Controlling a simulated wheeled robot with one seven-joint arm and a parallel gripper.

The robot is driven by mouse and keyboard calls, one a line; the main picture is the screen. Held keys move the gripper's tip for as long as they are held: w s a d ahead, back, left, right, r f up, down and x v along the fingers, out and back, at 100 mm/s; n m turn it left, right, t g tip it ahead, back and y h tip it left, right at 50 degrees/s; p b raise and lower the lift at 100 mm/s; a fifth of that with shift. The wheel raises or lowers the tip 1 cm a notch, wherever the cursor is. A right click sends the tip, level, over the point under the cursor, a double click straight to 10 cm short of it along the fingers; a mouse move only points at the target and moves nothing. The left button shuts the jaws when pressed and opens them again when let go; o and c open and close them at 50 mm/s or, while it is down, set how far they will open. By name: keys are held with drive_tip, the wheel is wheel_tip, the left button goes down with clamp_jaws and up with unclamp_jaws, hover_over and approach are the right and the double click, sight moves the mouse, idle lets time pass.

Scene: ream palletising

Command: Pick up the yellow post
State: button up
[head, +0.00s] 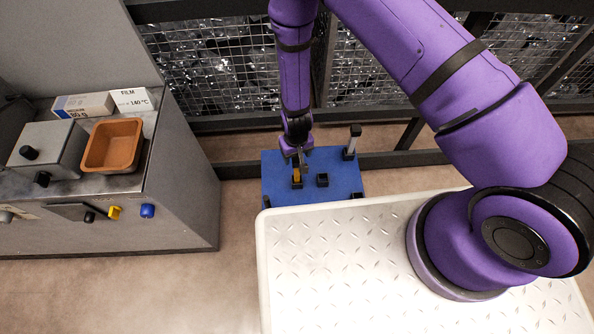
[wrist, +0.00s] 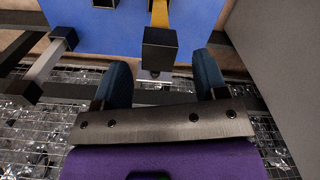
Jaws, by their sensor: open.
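The yellow post (head: 297,173) stands on the blue board (head: 274,193) in the head view, directly below my gripper (head: 299,157). In the wrist view the yellow post (wrist: 160,14) runs down from the top edge and ends in a black block (wrist: 161,45). That block appears between my gripper's two dark blue fingers (wrist: 163,76), near their tips, with a gap on each side. My gripper is open and empty. In the head view the post's upper end is partly hidden by the gripper.
A grey post (head: 353,141) with black ends stands at the board's back right. An empty black socket (head: 322,180) is right of the yellow post. A mesh fence (head: 220,70) is behind. A grey bench (head: 185,190) with an orange tray (head: 113,146) stands left.

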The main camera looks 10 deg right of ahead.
sight(297, 159)
drive_tip(key=shift+d+f, duration=0.1)
drive_tip(key=shift+f, duration=2.25)
clamp_jaws()
drive_tip(key=shift+r, duration=0.1)
